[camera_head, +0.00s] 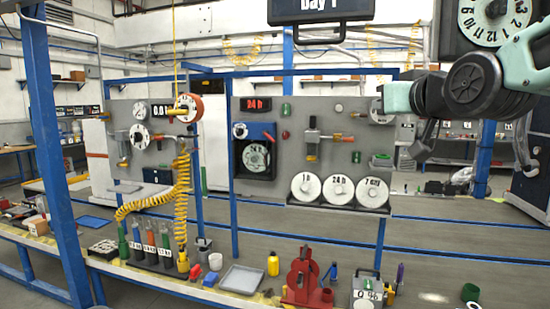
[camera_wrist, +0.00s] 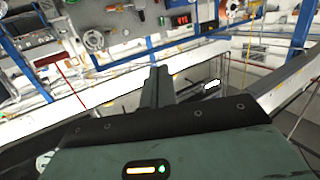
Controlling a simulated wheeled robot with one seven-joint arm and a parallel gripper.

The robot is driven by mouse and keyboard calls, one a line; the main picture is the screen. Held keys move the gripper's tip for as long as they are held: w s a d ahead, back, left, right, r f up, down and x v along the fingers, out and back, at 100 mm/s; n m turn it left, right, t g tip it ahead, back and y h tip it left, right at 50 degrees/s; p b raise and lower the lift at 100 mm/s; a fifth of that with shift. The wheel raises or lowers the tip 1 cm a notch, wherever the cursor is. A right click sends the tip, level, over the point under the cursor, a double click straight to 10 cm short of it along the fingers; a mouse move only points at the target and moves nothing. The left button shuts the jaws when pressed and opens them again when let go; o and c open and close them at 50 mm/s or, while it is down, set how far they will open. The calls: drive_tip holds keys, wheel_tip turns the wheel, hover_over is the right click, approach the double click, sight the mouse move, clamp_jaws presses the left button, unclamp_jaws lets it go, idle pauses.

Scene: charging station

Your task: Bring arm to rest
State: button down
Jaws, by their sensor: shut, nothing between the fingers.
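My arm (camera_head: 470,85) reaches in from the upper right of the head view, raised in front of the right side of the grey panel. In the wrist view my gripper (camera_wrist: 160,84) is shut, its dark fingers together in the middle, with nothing between them. It points into open space, apart from the panel and bench. In the head view the fingers are hard to make out against the dark end of the arm.
A grey panel (camera_head: 282,155) on blue posts carries dials and round white discs. A long bench (camera_head: 140,275) below holds several bottles, a grey tray (camera_head: 243,279) and a red tool stand (camera_head: 306,280). A yellow coiled hose (camera_head: 183,185) hangs at left.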

drive_tip(key=s+a+f+n+g, duration=0.1)
drive_tip(key=s+a+f+g, duration=0.25)
drive_tip(key=f, duration=0.35)
drive_tip(key=s+a+f+n+g, duration=0.1)
drive_tip(key=s+a+f+g, duration=0.2)
drive_tip(key=f, duration=0.4)
drive_tip(key=s+a+f+n+g, duration=0.1)
drive_tip(key=s+a+f+g, duration=0.15)
drive_tip(key=s+f, duration=0.35)
drive_tip(key=s+d+f+n+g+h+b, duration=0.1)
drive_tip(key=s+f+g, duration=0.6)
drive_tip(key=s+f, duration=0.8)
drive_tip(key=s+d+n+h, duration=0.1)
drive_tip(key=s, duration=0.3)
drive_tip(key=shift+s+f+n+h+b, duration=0.15)
drive_tip(key=shift+s+n+h+b, duration=0.05)
drive_tip(key=shift+n+h+b, duration=0.1)
